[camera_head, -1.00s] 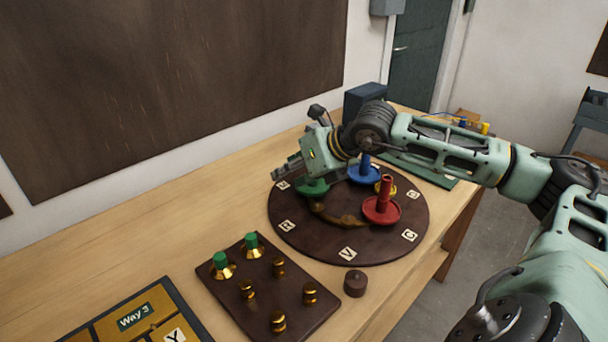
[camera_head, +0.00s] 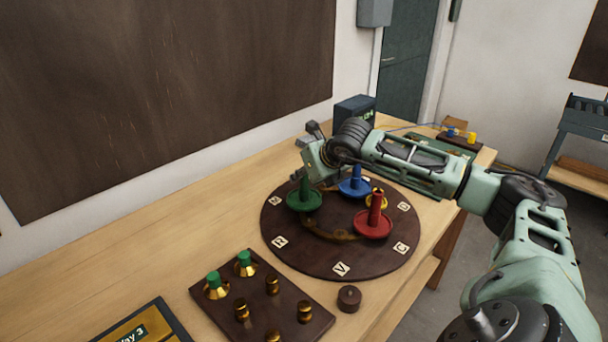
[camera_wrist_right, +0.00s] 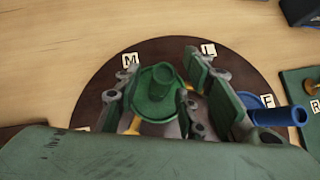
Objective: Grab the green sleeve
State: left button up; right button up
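The green sleeve (camera_head: 305,195) is an upright tube with a wide round flange, standing on the dark round board (camera_head: 340,262) at its left back. My right gripper (camera_head: 299,174) is just behind it in the head view, with its fingers partly hidden. In the right wrist view the gripper (camera_wrist_right: 165,62) is open, and the green sleeve (camera_wrist_right: 158,90) appears between the spread fingers. I cannot tell whether they touch it. My left gripper is not in view.
A blue sleeve (camera_head: 355,184) and a red sleeve (camera_head: 373,220) stand on the same board, close to my right arm. A dark plate (camera_head: 265,310) with brass posts and two green-topped pieces lies in front.

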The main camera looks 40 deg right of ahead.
grip_shut()
dwell(0.3)
